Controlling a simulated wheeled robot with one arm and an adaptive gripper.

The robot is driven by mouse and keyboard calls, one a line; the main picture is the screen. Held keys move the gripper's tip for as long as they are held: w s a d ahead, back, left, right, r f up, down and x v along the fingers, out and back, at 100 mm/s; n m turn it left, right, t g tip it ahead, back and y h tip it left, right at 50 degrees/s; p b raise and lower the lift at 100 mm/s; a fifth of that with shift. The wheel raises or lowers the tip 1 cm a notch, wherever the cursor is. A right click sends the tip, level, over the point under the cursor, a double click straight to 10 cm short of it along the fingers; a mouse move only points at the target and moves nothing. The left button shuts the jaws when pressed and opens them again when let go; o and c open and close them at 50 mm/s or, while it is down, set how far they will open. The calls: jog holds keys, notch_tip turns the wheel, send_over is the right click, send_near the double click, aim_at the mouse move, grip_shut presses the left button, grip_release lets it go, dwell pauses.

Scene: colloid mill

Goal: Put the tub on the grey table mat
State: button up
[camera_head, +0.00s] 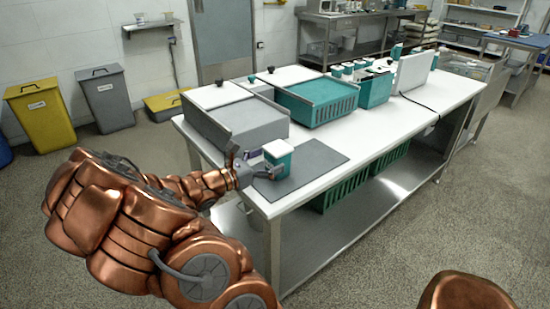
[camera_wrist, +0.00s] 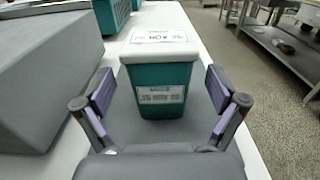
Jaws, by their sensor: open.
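The tub (camera_head: 279,155) is teal with a white lid and stands upright on the grey table mat (camera_head: 313,163), toward the mat's left part. In the wrist view the tub (camera_wrist: 160,88) shows printed labels on its lid and front. My gripper (camera_head: 260,171) is at the tub's near left side. In the wrist view my gripper (camera_wrist: 162,97) is open, with one purple-padded finger on each side of the tub. Gaps show between the pads and the tub walls. The mat (camera_wrist: 193,127) shows beneath the tub and between the fingers.
A large grey box (camera_head: 235,120) stands on the white table close behind the tub. A teal crate (camera_head: 318,100) and other teal containers (camera_head: 373,90) stand farther along. The tabletop right of the mat (camera_head: 375,140) is clear.

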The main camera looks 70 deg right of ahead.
jog(key=v, duration=0.9)
jog(key=shift+a, duration=0.15)
jog(key=s+a+f+m+t+y, duration=0.1)
jog(key=s+a+m+t+y, duration=0.1)
jog(key=a, duration=1.1)
jog(key=s+a+f+m+t+y, duration=0.1)
jog(key=s+a+m+y, duration=0.3)
jog(key=a, duration=0.8)
jog(key=s+a+f+m+t+y, duration=0.1)
jog(key=s+a+m+t+y, duration=0.2)
jog(key=a+m+y, duration=0.3)
jog(key=s+a+y, duration=0.1)
jog(key=a+y, duration=0.2)
jog(key=a, duration=0.4)
jog(key=shift+a+f+y, duration=0.3)
jog(key=shift+a, duration=0.05)
notch_tip(320, 180, up, 16)
jog(key=w+t+p, duration=0.1)
jog(key=p, duration=1.3)
jog(key=shift+p, duration=0.3)
